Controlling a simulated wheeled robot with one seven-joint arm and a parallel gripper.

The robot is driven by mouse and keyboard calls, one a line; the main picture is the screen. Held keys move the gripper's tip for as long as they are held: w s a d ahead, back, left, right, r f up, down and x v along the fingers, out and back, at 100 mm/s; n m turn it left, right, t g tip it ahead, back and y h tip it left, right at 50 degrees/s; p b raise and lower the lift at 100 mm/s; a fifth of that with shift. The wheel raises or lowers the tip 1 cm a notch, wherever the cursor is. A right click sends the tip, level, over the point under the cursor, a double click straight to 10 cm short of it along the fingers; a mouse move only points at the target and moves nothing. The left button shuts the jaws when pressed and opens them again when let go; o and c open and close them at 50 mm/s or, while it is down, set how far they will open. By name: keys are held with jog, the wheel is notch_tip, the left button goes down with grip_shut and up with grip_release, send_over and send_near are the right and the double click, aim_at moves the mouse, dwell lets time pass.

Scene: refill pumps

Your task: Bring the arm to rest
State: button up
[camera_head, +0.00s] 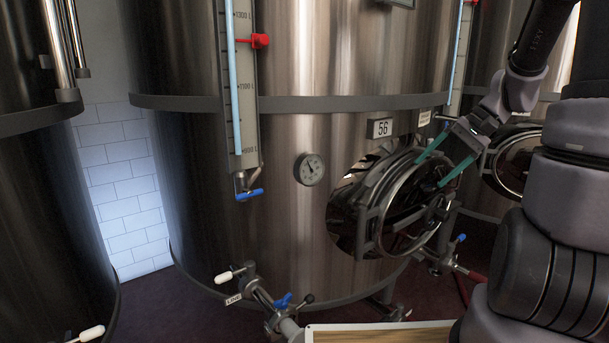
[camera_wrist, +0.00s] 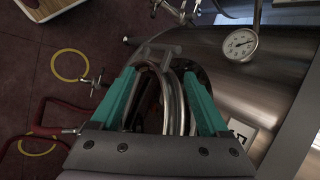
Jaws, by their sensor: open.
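My gripper (camera_head: 443,163) is in the head view at the right, in front of the round manway door (camera_head: 402,203) of the steel tank. Its two green fingers are spread apart and nothing shows held between them. In the wrist view my gripper (camera_wrist: 160,90) has its green fingers on either side of the manway's rim (camera_wrist: 172,100), seen beyond them. I cannot tell whether a finger touches the door or its rim. My arm reaches in from the right of the head view.
The tank (camera_head: 290,200) bears a dial gauge (camera_head: 309,169), a sign reading 56 (camera_head: 382,128) and a sight tube with a blue valve handle (camera_head: 249,195). Low valves (camera_head: 283,301) stick out in front. A wood-topped surface (camera_head: 380,333) lies at the bottom edge. A red hose (camera_wrist: 45,125) lies on the floor.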

jog(key=s+a+r+n+t+h, duration=0.1)
jog(key=s+a+r+t+h, duration=0.1)
jog(key=s+r, duration=0.4)
jog(key=s+a+r+t+h, duration=0.3)
jog(key=s+r, duration=0.3)
jog(key=r, duration=0.2)
jog(key=shift+s+a+n+t, duration=0.25)
jog(key=shift+a+n+t, duration=0.05)
jog(key=shift+a+n, duration=0.15)
